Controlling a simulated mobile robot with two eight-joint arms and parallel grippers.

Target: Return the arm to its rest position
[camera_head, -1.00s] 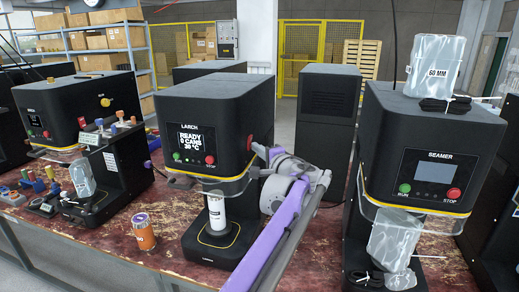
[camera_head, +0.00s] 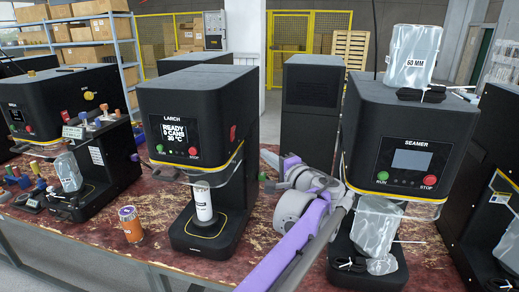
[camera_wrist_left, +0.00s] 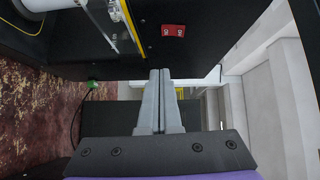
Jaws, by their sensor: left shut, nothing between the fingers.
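My left arm (camera_head: 295,235), purple and grey, reaches up from the bottom of the head view and bends back between the LARCH machine and the SEAMER machine. Its left gripper (camera_head: 267,186) points left toward the side of the LARCH machine (camera_head: 200,95), apart from it. In the left wrist view, the two grey fingers (camera_wrist_left: 160,75) are together with nothing between them. A red switch (camera_wrist_left: 173,31) on the black machine side lies beyond the fingertips. It also shows in the head view (camera_head: 233,132). My right gripper is in neither view.
The SEAMER machine (camera_head: 405,140) stands close to the right of the arm, with bagged parts on and under it. A white can (camera_head: 203,204) stands under the LARCH head. An orange can (camera_head: 131,224) stands on the worn red bench (camera_head: 160,245). A dark cabinet (camera_head: 310,110) stands behind.

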